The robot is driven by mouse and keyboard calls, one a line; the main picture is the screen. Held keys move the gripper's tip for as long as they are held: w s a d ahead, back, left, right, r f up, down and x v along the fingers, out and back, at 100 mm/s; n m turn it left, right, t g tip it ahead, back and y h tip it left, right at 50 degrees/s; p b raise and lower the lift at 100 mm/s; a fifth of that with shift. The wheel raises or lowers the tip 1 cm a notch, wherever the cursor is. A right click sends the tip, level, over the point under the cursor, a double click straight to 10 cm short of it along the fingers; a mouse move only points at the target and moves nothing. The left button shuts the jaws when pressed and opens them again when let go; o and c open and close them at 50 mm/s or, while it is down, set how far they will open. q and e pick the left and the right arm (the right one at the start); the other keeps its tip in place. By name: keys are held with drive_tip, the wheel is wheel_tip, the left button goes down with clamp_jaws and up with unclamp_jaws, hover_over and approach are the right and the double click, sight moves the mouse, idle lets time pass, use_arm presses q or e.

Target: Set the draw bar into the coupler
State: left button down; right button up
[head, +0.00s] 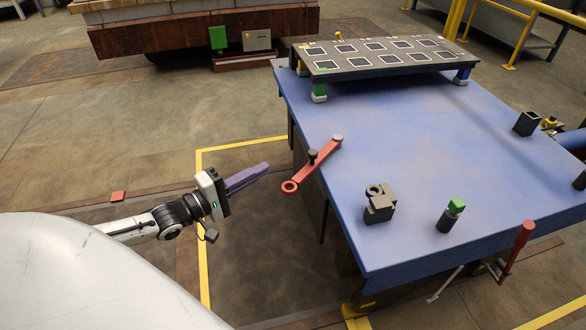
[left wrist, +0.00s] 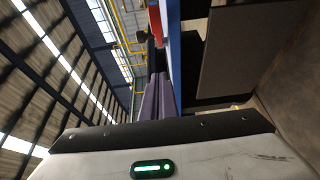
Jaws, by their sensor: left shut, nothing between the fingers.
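A red bar with a ring at one end, likely the draw bar (head: 318,165), lies across the left edge of the blue table (head: 430,150). Its ring end overhangs the edge, and a black knob stands on it. A dark block with a round hole on top (head: 379,207), perhaps the coupler, stands apart from it near the front. My left gripper (head: 265,168) has purple fingers, shut and empty, left of the bar and off the table. In the left wrist view, the fingers (left wrist: 157,97) point toward a red part, likely the bar (left wrist: 172,35). My right gripper is not in view.
A dark raised panel with white squares (head: 378,57) stands at the table's back. A green-topped black cylinder (head: 450,215) and a red lever (head: 517,248) are at front right. A dark open box (head: 526,123) stands farther right. The table's middle is clear.

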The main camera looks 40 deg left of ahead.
sight(315, 157)
use_arm(q)
drive_tip(key=w+d+b, duration=0.3)
drive_tip(key=w+d, duration=0.3)
drive_tip(key=shift+w, duration=0.2)
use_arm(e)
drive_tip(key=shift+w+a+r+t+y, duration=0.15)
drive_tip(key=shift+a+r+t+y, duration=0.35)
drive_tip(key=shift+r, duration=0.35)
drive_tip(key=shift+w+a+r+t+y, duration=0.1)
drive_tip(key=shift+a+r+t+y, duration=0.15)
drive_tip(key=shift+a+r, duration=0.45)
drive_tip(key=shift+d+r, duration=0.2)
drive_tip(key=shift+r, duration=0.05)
